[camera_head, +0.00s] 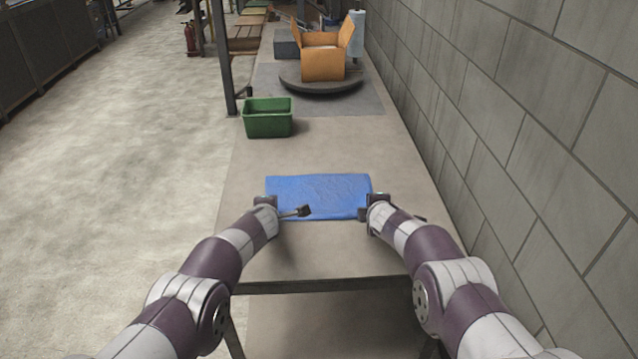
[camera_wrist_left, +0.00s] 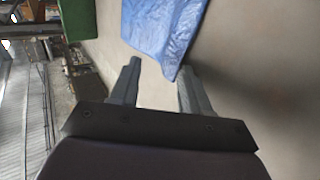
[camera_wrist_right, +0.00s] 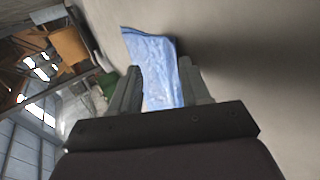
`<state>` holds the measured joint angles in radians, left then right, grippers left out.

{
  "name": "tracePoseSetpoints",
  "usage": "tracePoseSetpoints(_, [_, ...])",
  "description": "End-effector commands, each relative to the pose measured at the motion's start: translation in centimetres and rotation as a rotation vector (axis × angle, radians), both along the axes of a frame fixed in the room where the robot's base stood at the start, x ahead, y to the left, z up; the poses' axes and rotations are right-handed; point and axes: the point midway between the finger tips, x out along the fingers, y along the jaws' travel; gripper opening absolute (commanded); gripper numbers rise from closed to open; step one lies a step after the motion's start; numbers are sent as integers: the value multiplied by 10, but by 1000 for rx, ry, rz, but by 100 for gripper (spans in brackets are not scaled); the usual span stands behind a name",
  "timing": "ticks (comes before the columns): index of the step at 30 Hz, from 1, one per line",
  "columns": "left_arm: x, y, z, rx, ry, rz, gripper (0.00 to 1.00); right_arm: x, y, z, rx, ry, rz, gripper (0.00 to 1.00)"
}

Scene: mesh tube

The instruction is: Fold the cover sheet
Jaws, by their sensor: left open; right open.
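The blue cover sheet (camera_head: 320,194) lies on the table as a wide, wrinkled rectangle. My left gripper (camera_head: 285,206) is at its near left corner. In the left wrist view its fingers (camera_wrist_left: 158,85) are spread, and a corner of the sheet (camera_wrist_left: 170,35) reaches toward the gap between them. My right gripper (camera_head: 366,212) is at the near right corner. In the right wrist view its fingers (camera_wrist_right: 160,80) are spread, with the sheet (camera_wrist_right: 152,60) showing between and beyond them. Whether either gripper touches the sheet I cannot tell.
A green bin (camera_head: 268,118) stands on the table beyond the sheet, by its left edge. Farther back an open cardboard box (camera_head: 323,64) sits on a dark round turntable (camera_head: 322,86). A block wall (camera_head: 520,130) runs along the right side. Bare table (camera_head: 330,150) lies between sheet and bin.

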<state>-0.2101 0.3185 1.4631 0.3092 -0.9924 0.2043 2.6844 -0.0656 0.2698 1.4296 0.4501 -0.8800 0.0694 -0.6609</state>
Motion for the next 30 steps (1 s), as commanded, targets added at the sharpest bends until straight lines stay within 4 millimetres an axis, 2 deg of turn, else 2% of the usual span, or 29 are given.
tracePoseSetpoints(6, [-19,-1,42,-3,-5,0,47,-19,0,42,1,-5,0,47])
tracePoseSetpoints(12, [-47,0,74,-1,-4,-2,47,-46,0,75,1,-5,1,47])
tracePoseSetpoints(15, [-55,0,85,-1,-4,-1,47,-55,0,85,1,-3,1,47])
tracePoseSetpoints(30, [-59,0,88,38,-1,-27,47,-59,0,88,11,-1,-8,47])
